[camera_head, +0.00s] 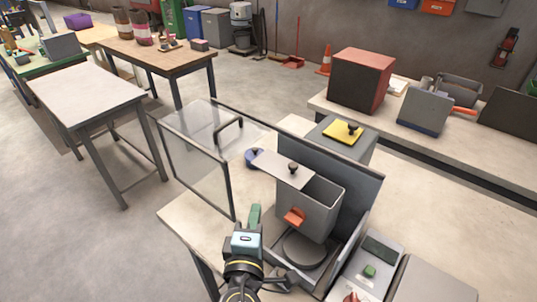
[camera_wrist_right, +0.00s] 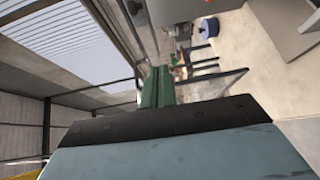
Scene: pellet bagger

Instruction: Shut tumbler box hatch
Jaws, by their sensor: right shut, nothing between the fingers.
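A grey box (camera_head: 322,205) stands on the bench inside a dark open-fronted frame. A flat grey plate (camera_head: 277,168) with a black knob lies at its top, reaching out to the left, and part of the box mouth is open. An orange tab (camera_head: 293,216) sits on its front. A clear framed panel (camera_head: 195,158) stands upright left of the box, with a black handle (camera_head: 228,130) behind it. My right gripper (camera_head: 254,214) is shut and empty, in front of the box and apart from it. Its green fingers show in the wrist view (camera_wrist_right: 157,88). My left gripper is out of view.
A round dark plate (camera_head: 306,250) lies below the box. A control unit (camera_head: 372,262) with a green button stands at the right. A grey block with a yellow top (camera_head: 343,131) stands behind. The bench (camera_head: 187,213) is clear at front left.

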